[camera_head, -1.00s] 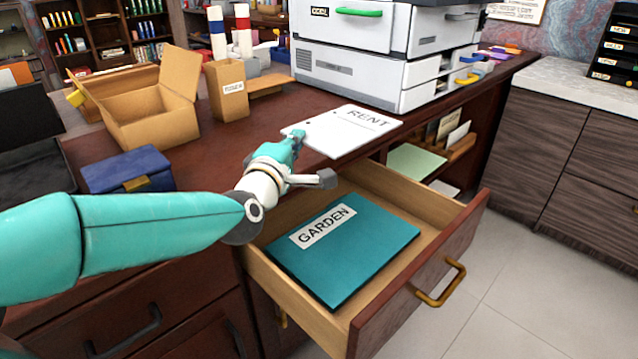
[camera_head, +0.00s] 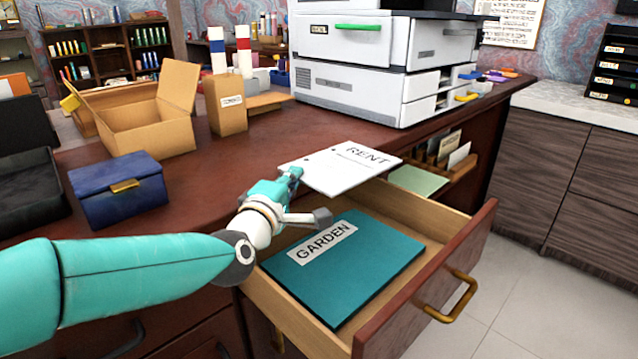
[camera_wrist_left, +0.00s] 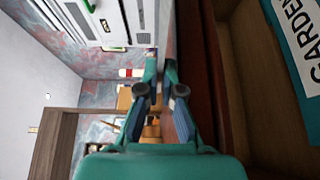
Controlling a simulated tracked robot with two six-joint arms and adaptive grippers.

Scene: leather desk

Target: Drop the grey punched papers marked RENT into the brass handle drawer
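The grey-white punched papers marked RENT (camera_head: 345,172) are held at their left edge by my left gripper (camera_head: 292,180). They lie flat in the air at the desk's front edge, partly over the back of the open drawer (camera_head: 390,330) with the brass handle (camera_head: 455,298). In the left wrist view the fingers (camera_wrist_left: 163,75) are nearly together, with a thin pale edge between them. A teal GARDEN folder (camera_head: 350,265) lies in the drawer. My right gripper is not in view.
A white printer (camera_head: 365,90) stands behind on the desk. A blue box (camera_head: 118,190), an open cardboard box (camera_head: 150,125) and a brown paper holder (camera_head: 226,105) stand at left. An open shelf with a green sheet (camera_head: 418,180) is right of the papers.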

